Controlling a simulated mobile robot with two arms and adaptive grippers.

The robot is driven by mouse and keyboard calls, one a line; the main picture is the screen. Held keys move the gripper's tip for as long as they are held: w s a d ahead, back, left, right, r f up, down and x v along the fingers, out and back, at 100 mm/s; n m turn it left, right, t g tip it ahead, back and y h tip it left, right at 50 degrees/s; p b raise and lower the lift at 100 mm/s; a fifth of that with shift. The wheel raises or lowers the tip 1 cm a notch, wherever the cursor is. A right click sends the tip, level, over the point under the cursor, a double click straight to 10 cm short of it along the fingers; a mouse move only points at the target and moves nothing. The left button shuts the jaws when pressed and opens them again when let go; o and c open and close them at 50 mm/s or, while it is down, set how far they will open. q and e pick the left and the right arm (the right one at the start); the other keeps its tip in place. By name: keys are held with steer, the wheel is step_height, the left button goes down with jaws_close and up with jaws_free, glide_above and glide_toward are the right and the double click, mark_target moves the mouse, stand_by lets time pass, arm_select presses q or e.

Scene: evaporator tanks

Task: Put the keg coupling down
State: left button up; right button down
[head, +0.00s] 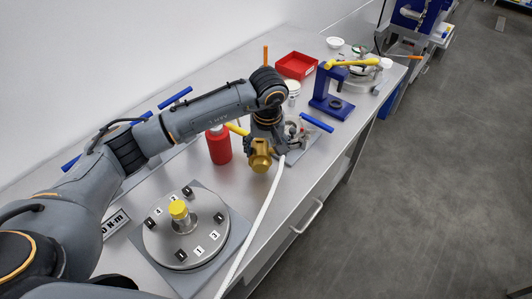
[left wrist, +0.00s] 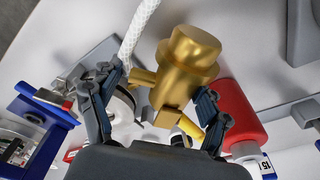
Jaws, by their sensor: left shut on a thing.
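The keg coupling is a brass-coloured stepped cylinder (head: 260,156) in the head view, below my left gripper (head: 268,140). In the left wrist view the coupling (left wrist: 186,65) sits between the two fingers of my left gripper (left wrist: 158,112), which is shut on it. A short brass side stub points left there. The coupling appears above the bench (head: 245,180); the exact gap under it cannot be told. A white braided hose (head: 262,215) runs close by the coupling towards the lower edge of the head view. My right gripper is not in view.
A red bottle (head: 219,145) stands just left of the coupling. A round plate with numbered labels and a yellow knob (head: 179,210) is nearer. A blue press stand (head: 330,95), a blue-handled tool (head: 317,122) and a red tray (head: 296,65) are farther back. Bare bench lies right of the red bottle.

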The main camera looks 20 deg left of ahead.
mark_target(267, 158)
arm_select(q)
steer(key=shift+a+f, duration=0.1)
step_height(267, 158, down, 2)
steer(key=shift+f+p, duration=0.1)
steer(key=shift+p, duration=0.75)
steer(key=shift+f, duration=0.55)
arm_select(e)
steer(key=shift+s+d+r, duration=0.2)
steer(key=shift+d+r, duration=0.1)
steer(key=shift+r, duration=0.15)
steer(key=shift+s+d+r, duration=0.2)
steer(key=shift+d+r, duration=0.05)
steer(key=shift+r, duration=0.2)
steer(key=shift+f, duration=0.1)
arm_select(q)
steer(key=o, duration=1.3)
steer(key=shift+f, duration=0.2)
steer(key=o, duration=0.5)
steer(key=shift+r, duration=0.1)
steer(key=shift+c, duration=0.2)
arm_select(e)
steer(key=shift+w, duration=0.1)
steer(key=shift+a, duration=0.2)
